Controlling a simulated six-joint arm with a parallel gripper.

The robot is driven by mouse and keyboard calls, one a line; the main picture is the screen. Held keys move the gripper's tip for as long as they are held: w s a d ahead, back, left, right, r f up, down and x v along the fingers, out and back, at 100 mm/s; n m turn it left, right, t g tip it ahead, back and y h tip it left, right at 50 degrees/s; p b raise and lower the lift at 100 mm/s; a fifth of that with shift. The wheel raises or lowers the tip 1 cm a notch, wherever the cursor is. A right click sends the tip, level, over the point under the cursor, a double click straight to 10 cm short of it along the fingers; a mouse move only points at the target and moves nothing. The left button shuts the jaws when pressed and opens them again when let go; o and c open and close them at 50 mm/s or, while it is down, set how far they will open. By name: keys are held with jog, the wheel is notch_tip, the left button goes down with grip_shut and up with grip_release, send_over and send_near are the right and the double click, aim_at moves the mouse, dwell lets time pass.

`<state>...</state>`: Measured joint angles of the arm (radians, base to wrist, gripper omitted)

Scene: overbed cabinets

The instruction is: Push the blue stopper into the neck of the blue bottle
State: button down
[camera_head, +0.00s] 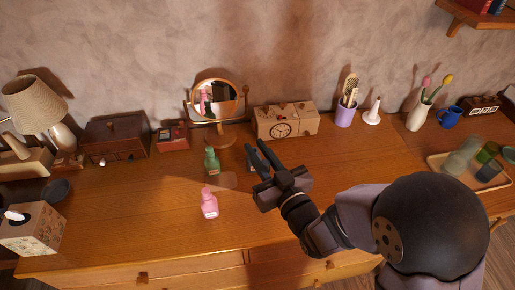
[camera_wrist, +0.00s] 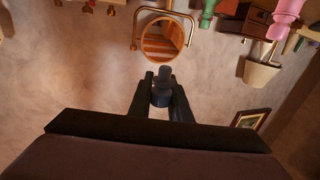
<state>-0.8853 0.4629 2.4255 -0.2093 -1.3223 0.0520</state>
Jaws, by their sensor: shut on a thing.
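My gripper (camera_head: 259,157) reaches in from the right above the desk, with its fingers pointing toward the back wall. In the wrist view my gripper (camera_wrist: 162,92) is shut on a small dark blue-grey piece, the blue stopper (camera_wrist: 161,96), held between the fingertips. In the head view the stopper cannot be made out. A blue-grey shape that looks like the blue bottle (camera_head: 250,156) stands just left of the fingers, partly covered by them. Whether the stopper touches the bottle neck cannot be told.
A green bottle (camera_head: 212,161) and a pink bottle (camera_head: 209,204) stand to the left. A round mirror (camera_head: 214,98) and a wooden clock box (camera_head: 287,121) are behind. A purple brush cup (camera_head: 345,114) stands at the back right. The front of the desk is clear.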

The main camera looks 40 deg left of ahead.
jog(key=w+a+f, duration=0.1)
jog(key=w+a, duration=0.1)
jog(key=w+a+f, duration=0.1)
jog(key=w+a, duration=0.1)
jog(key=w+a+f, duration=0.1)
jog(key=w+a, duration=0.1)
jog(key=a, duration=0.1)
jog(key=shift+w+a+p, duration=0.1)
jog(key=shift+w+p, duration=0.25)
jog(key=shift+w, duration=0.05)
jog(key=w+a+r, duration=0.2)
jog(key=w+a, duration=0.1)
jog(key=shift+a+r, duration=0.15)
jog(key=shift+a, duration=0.1)
jog(key=shift+b, duration=0.45)
jog(key=shift+f+b, duration=2.45)
jog(key=shift+f, duration=0.35)
jog(key=shift+f+b, duration=1.2)
jog(key=shift+f, duration=0.15)
